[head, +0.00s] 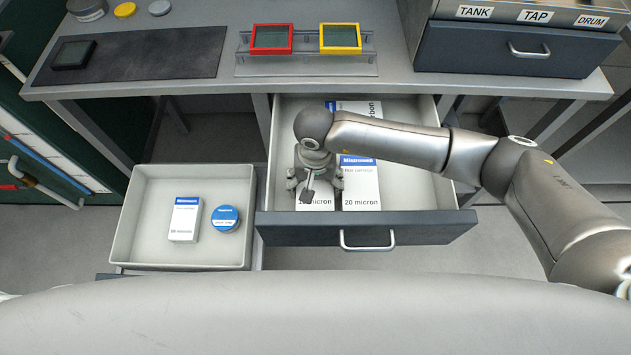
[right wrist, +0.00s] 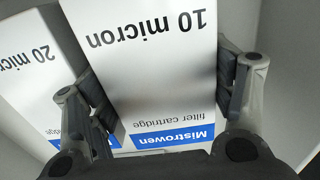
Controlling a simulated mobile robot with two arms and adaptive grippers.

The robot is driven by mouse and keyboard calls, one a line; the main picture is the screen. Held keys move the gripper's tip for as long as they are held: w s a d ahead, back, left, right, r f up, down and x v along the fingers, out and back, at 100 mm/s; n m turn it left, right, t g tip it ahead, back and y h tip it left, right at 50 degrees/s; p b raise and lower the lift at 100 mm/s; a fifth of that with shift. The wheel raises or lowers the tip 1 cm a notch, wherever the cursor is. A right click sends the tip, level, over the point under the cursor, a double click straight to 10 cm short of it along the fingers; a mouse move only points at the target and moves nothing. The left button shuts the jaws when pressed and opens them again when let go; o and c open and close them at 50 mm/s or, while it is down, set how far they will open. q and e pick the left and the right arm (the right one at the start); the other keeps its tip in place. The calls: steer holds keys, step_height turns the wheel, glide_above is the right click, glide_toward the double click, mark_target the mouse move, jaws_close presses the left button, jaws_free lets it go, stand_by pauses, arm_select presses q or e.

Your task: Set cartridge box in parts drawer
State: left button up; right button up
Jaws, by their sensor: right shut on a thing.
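My right gripper (head: 315,184) is inside the open parts drawer (head: 365,232). Its fingers are shut on the two sides of a white cartridge box (head: 316,204), partly hidden by the gripper in the head view. In the right wrist view this box (right wrist: 155,70) reads "10 micron", "filter cartridge" and has a blue "Mistrowen" band. A similar "20 micron" box (head: 361,190) lies close beside it, and also shows in the right wrist view (right wrist: 35,65). I cannot tell whether the held box touches the drawer floor. My left gripper is out of view.
A box marked "carbon" (head: 362,107) lies at the drawer's back. The drawer's right side has bare floor. A grey bin (head: 150,240) at left holds a small white box (head: 185,219) and a blue round tin (head: 226,218). The bench edge (head: 180,91) overhangs the drawer's back.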

mark_target(316, 183)
steer(key=shift+f, duration=0.15)
steer(key=shift+f, duration=0.1)
steer(key=o, duration=0.9)
steer(key=shift+r, duration=0.35)
step_height(316, 183, up, 12)
steer(key=shift+f+b, duration=0.2)
steer(key=shift+b, duration=0.5)
